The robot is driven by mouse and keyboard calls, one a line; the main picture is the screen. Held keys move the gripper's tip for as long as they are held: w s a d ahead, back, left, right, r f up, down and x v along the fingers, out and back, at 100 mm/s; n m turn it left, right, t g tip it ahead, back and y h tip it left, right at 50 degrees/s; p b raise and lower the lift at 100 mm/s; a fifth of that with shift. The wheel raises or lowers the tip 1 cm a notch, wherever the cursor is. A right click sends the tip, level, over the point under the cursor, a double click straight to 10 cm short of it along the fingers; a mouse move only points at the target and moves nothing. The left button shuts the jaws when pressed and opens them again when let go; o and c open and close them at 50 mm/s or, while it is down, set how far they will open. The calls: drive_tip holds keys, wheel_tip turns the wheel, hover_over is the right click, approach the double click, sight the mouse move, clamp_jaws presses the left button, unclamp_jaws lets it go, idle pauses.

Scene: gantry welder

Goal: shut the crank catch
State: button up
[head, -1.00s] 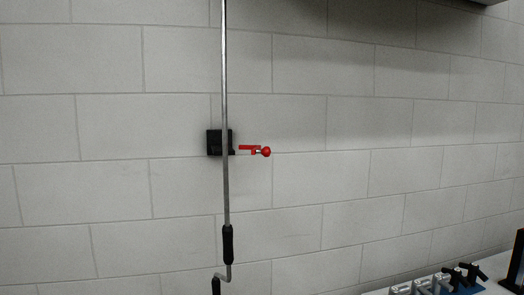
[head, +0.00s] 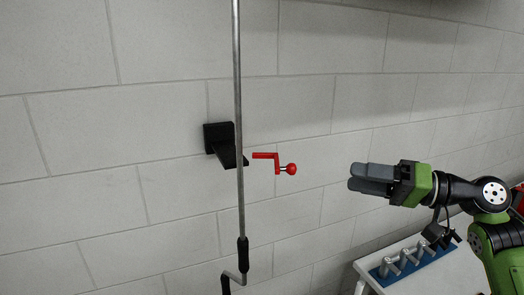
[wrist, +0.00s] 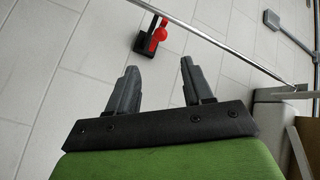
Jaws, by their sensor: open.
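The crank catch has a red swing arm with a round red knob (head: 291,169) and a black wall bracket (head: 219,139). In the head view the red arm points to the right, away from the vertical steel crank rod (head: 238,120). The rod stands in front of the bracket. My gripper (head: 352,178) is to the right of the knob, apart from it, open and empty. In the wrist view the gripper (wrist: 157,80) has its fingers spread, with the red catch (wrist: 158,34) beyond them and the rod (wrist: 215,41) crossing behind.
The crank's black grip (head: 243,255) hangs at the rod's lower end. A white bench (head: 385,270) at the lower right holds a blue rack (head: 418,265) with several metal pieces. The block wall (head: 170,110) is otherwise bare around the catch.

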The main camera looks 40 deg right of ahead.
sight(292, 170)
drive_tip(key=x, duration=0.9)
drive_tip(key=p+x, duration=0.1)
drive_tip(key=x, duration=0.4)
drive_tip(key=shift+a, duration=0.3)
drive_tip(key=shift+s, duration=0.2)
drive_tip(key=c, duration=0.3)
drive_tip(key=shift+f, duration=0.1)
clamp_jaws()
